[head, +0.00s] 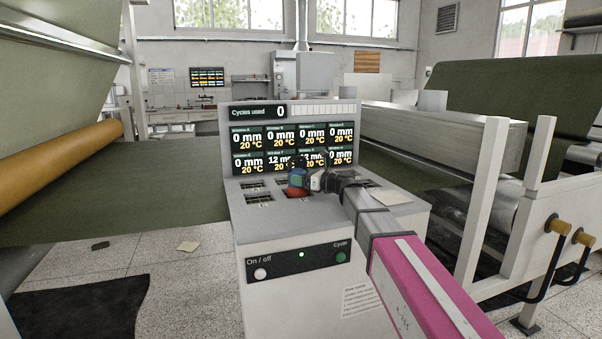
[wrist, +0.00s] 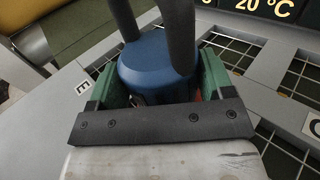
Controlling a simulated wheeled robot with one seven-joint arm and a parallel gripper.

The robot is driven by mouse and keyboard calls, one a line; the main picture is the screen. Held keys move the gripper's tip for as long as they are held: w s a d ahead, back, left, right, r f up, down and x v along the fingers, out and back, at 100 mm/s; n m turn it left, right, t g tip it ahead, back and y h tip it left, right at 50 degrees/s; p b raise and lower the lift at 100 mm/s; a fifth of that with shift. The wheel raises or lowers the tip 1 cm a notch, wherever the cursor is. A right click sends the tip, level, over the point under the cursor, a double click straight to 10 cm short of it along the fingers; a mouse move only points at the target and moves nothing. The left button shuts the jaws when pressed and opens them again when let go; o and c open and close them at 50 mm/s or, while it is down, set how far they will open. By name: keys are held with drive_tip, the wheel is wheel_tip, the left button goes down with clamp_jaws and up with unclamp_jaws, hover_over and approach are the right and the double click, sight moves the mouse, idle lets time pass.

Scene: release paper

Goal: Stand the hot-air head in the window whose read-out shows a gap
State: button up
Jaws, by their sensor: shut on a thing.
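The hot-air head (head: 297,184) has a blue upper body and a red lower part. My gripper (head: 307,178) is shut on it above the console's grid windows. In the wrist view the blue body (wrist: 155,68) sits between green jaws, with dark bars rising from it; its lower end is mostly hidden. The read-out panel (head: 292,149) shows 0 mm in its top row. In the bottom row, the first and last read 0 mm and the second reads 12 mm. The third ends in 2 mm, partly covered by my gripper. All legible temperatures are 20 °C. Whether the head touches a window is unclear.
Grid windows (head: 259,198) lie in the sloping console top. A pale sheet (head: 391,198) lies at its right. Below are an on/off button (head: 260,273) and a Cycle button (head: 340,257). "Cycles used" reads 0. Green web and roller frames (head: 490,200) flank the console.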

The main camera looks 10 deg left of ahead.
drive_tip(key=o, duration=1.7)
drive_tip(key=shift+c, duration=0.2)
drive_tip(key=v, duration=1.2)
drive_tip(key=shift+r, duration=0.1)
